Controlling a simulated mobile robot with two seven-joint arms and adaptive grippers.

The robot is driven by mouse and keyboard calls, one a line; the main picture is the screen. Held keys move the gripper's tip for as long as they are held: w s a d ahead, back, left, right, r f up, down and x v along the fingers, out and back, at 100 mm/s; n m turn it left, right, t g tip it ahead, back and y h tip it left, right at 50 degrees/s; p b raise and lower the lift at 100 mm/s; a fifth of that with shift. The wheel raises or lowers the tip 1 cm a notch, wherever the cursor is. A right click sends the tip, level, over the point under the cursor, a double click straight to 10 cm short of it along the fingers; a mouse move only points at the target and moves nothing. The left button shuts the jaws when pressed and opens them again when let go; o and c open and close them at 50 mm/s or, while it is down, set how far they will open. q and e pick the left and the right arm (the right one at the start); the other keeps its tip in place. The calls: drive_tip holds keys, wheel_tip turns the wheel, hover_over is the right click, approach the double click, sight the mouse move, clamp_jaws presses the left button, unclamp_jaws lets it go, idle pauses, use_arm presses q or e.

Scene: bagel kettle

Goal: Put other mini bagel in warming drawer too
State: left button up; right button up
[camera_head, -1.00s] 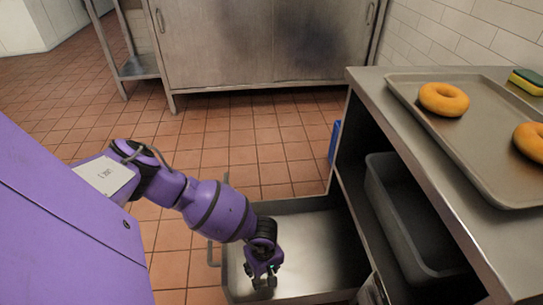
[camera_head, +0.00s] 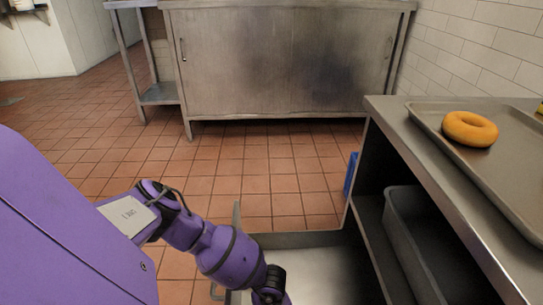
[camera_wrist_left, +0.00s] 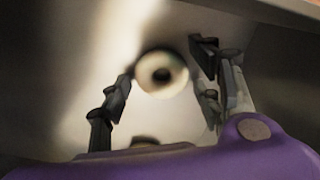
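The open warming drawer (camera_head: 325,268) shows at the bottom of the head view, its front part cut off. My left gripper (camera_head: 271,297) is over the drawer, its fingers cut off by the bottom edge. In the left wrist view, my left gripper (camera_wrist_left: 165,82) has its fingers spread apart. A blurred pale ring (camera_wrist_left: 178,86), seemingly a mini bagel, shows between the fingers against the metal surface; I cannot tell its distance from them. A dark rounded shape (camera_wrist_left: 145,141) at the bottom is too hidden to identify. My right gripper is out of view.
An orange-brown bagel (camera_head: 470,129) lies on a metal tray (camera_head: 507,190) on the right counter (camera_head: 400,122). A grey bin (camera_head: 425,250) sits on the shelf below. A steel cabinet (camera_head: 285,60) stands at the back. The tiled floor between is clear.

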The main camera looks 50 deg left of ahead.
use_arm(q)
drive_tip(key=shift+o, duration=0.4)
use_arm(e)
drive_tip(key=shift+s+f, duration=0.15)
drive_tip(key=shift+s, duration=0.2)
use_arm(q)
wheel_tip(320, 180, up, 12)
drive_tip(key=p, duration=0.5)
drive_tip(key=shift+r+p, duration=0.2)
drive_tip(key=shift+p, duration=0.1)
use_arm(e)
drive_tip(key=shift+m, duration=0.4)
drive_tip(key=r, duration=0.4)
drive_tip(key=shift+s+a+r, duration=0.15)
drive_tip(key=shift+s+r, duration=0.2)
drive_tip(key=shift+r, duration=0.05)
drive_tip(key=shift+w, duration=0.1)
